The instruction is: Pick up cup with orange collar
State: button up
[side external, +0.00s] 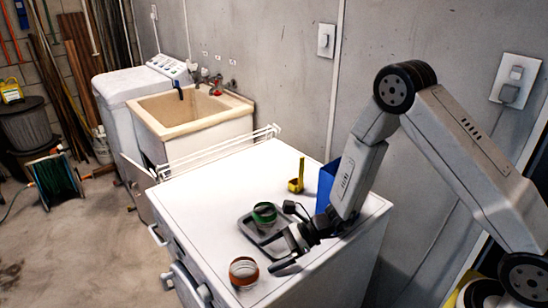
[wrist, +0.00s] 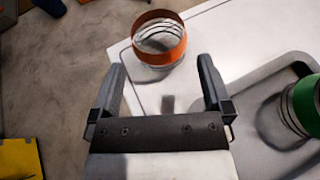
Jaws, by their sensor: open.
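The cup with the orange collar (side external: 244,271) stands upright near the front edge of the white top. In the wrist view the cup (wrist: 159,40) is ahead of my gripper, with its orange band around the rim and dark lines inside. My gripper (side external: 283,256) is open and empty, low over the white top, to the right of the cup. In the wrist view the two fingers of my gripper (wrist: 161,75) are spread wide and point toward the cup. The cup is beyond the fingertips, not between them.
A grey tray (side external: 248,231) holds a cup with a green collar (side external: 264,213); both are close to my gripper. A yellow scoop-like item (side external: 297,178) and a blue box (side external: 326,184) stand farther back. A white rack (side external: 215,152) lines the far-left edge. The left part of the top is clear.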

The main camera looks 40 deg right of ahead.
aim_at(244, 269)
jog(key=shift+x, duration=1.25)
jog(key=shift+a+f, duration=0.1)
jog(key=shift+x, duration=2.45)
jog(key=shift+s, duration=0.1)
jog(key=shift+c, duration=0.2)
jog(key=c, duration=0.8)
jog(key=shift+c, duration=0.2)
